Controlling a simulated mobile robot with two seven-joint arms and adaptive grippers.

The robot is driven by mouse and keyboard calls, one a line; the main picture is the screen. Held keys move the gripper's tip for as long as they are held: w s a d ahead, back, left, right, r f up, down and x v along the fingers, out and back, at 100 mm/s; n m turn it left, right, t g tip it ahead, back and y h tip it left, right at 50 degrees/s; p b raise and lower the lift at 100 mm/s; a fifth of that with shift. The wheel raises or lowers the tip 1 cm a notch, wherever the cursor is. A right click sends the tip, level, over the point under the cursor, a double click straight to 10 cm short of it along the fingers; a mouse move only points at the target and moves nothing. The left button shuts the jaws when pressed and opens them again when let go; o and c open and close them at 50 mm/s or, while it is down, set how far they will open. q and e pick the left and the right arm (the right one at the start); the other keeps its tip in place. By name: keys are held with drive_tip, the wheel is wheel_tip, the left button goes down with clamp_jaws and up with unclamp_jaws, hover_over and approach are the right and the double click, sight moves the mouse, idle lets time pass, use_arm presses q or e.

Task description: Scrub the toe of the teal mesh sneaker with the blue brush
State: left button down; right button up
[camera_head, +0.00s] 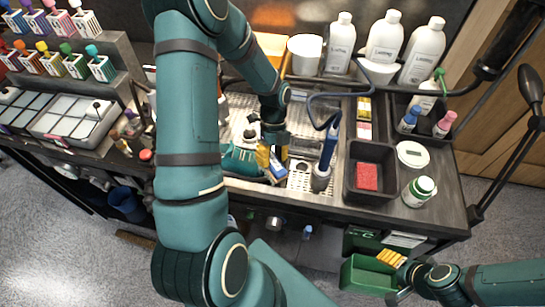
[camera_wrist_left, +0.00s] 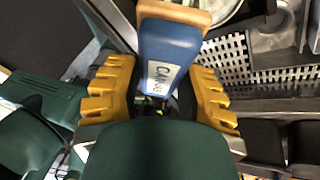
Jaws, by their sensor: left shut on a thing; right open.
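My left gripper (camera_head: 270,158) is shut on the blue brush (camera_head: 279,174) over the perforated tray at the middle of the bench. In the left wrist view, the brush's blue body (camera_wrist_left: 168,62) with a white label sits between the yellow fingers of that gripper (camera_wrist_left: 160,88). The brush's tan part shows at the top there. A teal shape that looks like the sneaker (camera_head: 239,160) lies just left of the gripper; the arm and gripper hide much of it. I cannot tell whether brush and toe touch. My right gripper (camera_head: 391,259) is open at the lower right, away from the bench.
A blue-handled tool (camera_head: 326,160) stands right of the brush. A dark bin (camera_head: 352,180) with a red block, white bottles (camera_head: 341,42) and a green-capped jar (camera_head: 418,192) occupy the right side. A green bin (camera_head: 362,275) is below near my right gripper. Bottle racks stand left.

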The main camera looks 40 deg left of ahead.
use_arm(q)
drive_tip(key=shift+a+f+b, duration=0.15)
drive_tip(key=shift+f+b, duration=0.25)
drive_tip(key=shift+f, duration=0.15)
drive_tip(key=shift+w+a+r, duration=0.1)
drive_tip(key=shift+w+a, duration=0.45)
drive_tip(key=shift+w, duration=0.3)
drive_tip(key=shift+w+a, duration=0.5)
drive_tip(key=shift+w, duration=0.3)
drive_tip(key=w+a, duration=0.2)
drive_tip(key=w, duration=0.1)
drive_tip(key=shift+b, duration=0.3)
